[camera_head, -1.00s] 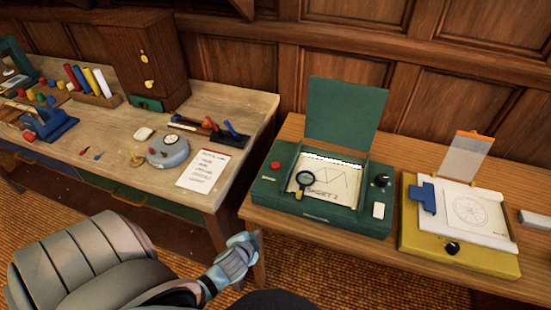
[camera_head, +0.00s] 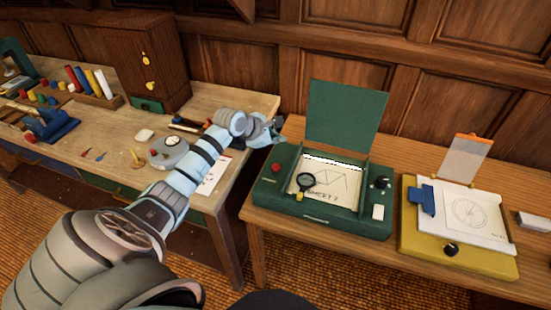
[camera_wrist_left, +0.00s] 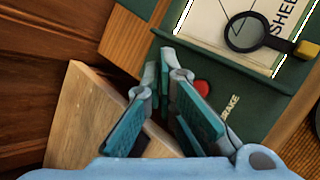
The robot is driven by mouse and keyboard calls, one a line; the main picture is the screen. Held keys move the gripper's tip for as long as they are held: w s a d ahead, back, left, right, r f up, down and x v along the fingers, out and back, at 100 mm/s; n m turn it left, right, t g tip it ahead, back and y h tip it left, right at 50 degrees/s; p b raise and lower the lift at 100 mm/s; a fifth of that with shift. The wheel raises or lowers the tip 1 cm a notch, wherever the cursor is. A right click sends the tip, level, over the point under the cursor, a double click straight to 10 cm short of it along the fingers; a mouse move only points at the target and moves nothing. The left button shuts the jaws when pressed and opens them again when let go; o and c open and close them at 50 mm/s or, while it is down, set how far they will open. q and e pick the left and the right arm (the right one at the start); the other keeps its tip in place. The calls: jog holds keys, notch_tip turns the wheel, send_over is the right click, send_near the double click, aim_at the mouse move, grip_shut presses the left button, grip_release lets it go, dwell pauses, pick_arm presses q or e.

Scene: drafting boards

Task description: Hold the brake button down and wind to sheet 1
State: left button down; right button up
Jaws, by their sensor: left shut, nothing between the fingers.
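The green box (camera_head: 318,215) with its lid raised stands on the right-hand table. Its red brake button (camera_head: 276,168) is at the left of its top, and it also shows beside the word BRAKE in the left wrist view (camera_wrist_left: 202,87). A black knob (camera_head: 381,182) is at the right of the top. My left gripper (camera_head: 277,128) is shut and empty, above and behind the button, apart from it. My right gripper is not in view.
A magnifier (camera_head: 304,182) lies on the sheet. A yellow board (camera_head: 460,259) stands to the right. The wooden table at left holds a grey round device (camera_head: 168,152) and pens, partly behind my arm.

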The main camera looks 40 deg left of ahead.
aim_at(277, 168)
pick_arm(q)
jog(key=shift+s+d, duration=0.1)
notch_tip(277, 168, down, 9)
jog(key=b, duration=0.7)
jog(key=shift+d, duration=0.1)
dwell(1.2)
jog(key=shift+f+b, duration=0.35)
jog(key=shift+f+b, duration=0.6)
dwell(0.7)
jog(key=shift+r, duration=0.15)
jog(key=shift+r+p, duration=0.75)
jog(key=shift+r, duration=0.15)
